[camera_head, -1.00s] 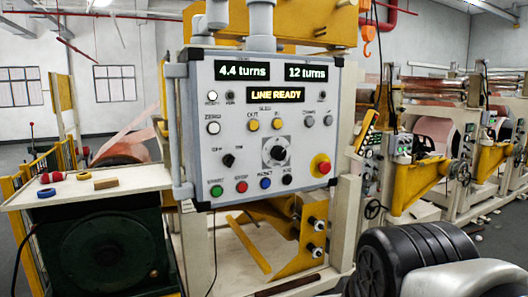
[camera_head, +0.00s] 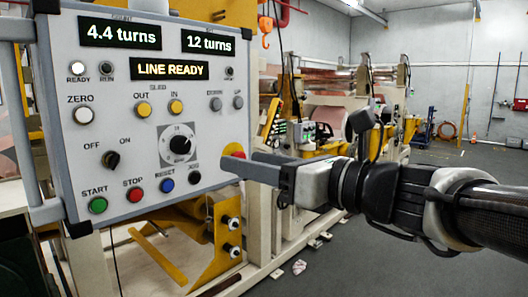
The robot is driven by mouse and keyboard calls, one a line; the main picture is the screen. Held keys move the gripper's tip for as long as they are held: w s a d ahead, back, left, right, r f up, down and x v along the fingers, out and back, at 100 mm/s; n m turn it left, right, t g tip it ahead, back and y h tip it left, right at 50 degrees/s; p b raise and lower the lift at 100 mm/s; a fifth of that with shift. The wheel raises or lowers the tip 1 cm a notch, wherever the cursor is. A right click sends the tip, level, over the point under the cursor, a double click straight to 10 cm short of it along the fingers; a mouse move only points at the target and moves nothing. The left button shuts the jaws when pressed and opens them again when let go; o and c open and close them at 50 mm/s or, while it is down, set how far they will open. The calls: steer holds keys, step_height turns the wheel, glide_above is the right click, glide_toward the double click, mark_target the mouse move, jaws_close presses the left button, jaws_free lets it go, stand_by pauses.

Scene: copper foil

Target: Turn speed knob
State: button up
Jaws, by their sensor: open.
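The speed knob (camera_head: 180,145) is a black round dial on a grey square plate, low on the right half of the grey control panel (camera_head: 75,150). Its white mark points up and to the right. My gripper (camera_head: 236,168) reaches in from the right, its fingers pointing left at the panel's lower right corner. It is open and empty, to the right of the knob and apart from it. The fingers largely hide the red emergency stop button with its yellow base (camera_head: 232,150).
The panel's displays read 4.4 turns, 12 turns and LINE READY. Near the knob are a black off/on switch (camera_head: 111,160), a green START button (camera_head: 97,205), a red STOP button (camera_head: 135,194) and a blue RESET button (camera_head: 167,185).

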mark_target(184, 145)
steer(key=x, duration=1.7)
steer(key=shift+w+a+r+p, duration=0.1)
steer(key=shift+w+r+p, duration=0.1)
steer(key=shift+r+p, duration=0.15)
steer(key=c, duration=1)
steer(key=shift+c, duration=0.2)
steer(key=shift+f+b, duration=0.1)
steer(key=shift+b, duration=0.3)
